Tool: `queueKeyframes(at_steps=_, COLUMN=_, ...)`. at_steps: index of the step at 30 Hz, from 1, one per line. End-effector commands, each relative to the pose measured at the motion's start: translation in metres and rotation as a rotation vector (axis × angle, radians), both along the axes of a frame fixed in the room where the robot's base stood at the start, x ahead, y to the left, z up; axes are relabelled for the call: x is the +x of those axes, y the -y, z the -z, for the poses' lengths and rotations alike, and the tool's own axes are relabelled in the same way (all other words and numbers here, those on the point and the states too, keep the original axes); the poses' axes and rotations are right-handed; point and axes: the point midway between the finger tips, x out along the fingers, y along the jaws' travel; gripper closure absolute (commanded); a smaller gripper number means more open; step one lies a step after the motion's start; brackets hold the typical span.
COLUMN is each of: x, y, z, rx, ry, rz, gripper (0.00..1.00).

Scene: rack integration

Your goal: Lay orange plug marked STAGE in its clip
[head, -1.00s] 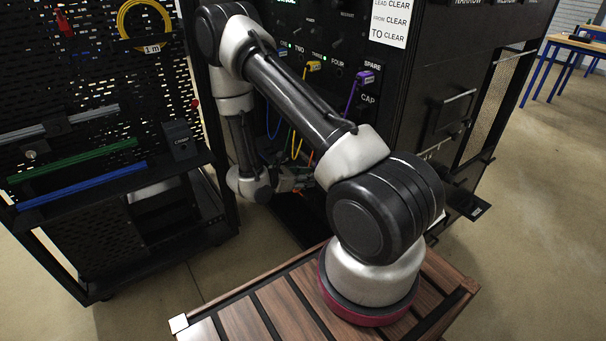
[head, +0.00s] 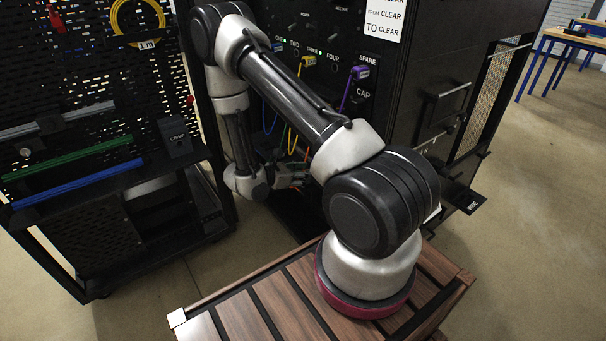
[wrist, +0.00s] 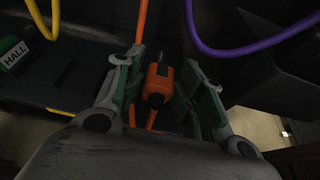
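The orange plug (wrist: 158,82) shows in the wrist view between the two fingers of my gripper (wrist: 163,85). My gripper is open, with a dark gap between the plug and each finger pad. An orange cable (wrist: 141,20) comes down from above beside the left finger, and more orange shows below the plug. I cannot read a STAGE mark on it. In the head view my gripper (head: 300,174) is low in front of the black rack, and the plug is too small to tell. I cannot make out its clip for certain.
A green plug marked HALL (wrist: 14,54) lies at the left, near a yellow cable (wrist: 42,22). A purple cable (wrist: 225,50) loops at the upper right. The black rack (head: 420,60) stands ahead, and a pegboard cart (head: 90,190) stands at the left.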

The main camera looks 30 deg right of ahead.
Motion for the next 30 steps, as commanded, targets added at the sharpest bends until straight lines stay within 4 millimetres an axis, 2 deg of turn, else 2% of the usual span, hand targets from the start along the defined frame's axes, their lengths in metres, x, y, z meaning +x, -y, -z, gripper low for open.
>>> queueKeyframes(at_steps=1, x=-0.003, y=-0.002, z=0.009, rx=0.023, ry=-0.011, rz=-0.001, gripper=0.49)
queueKeyframes(at_steps=9, x=-0.004, y=-0.004, z=0.009, rx=0.022, ry=-0.012, rz=-0.004, gripper=0.49)
queueKeyframes(at_steps=13, x=-0.003, y=-0.014, z=0.005, rx=0.02, ry=-0.013, rz=-0.008, gripper=0.49)
queueKeyframes(at_steps=24, x=-0.003, y=-0.084, z=-0.03, rx=0.007, ry=-0.001, rz=-0.007, gripper=0.49)
queueKeyframes(at_steps=30, x=-0.005, y=-0.106, z=-0.042, rx=0.002, ry=0.001, rz=-0.002, gripper=0.49)
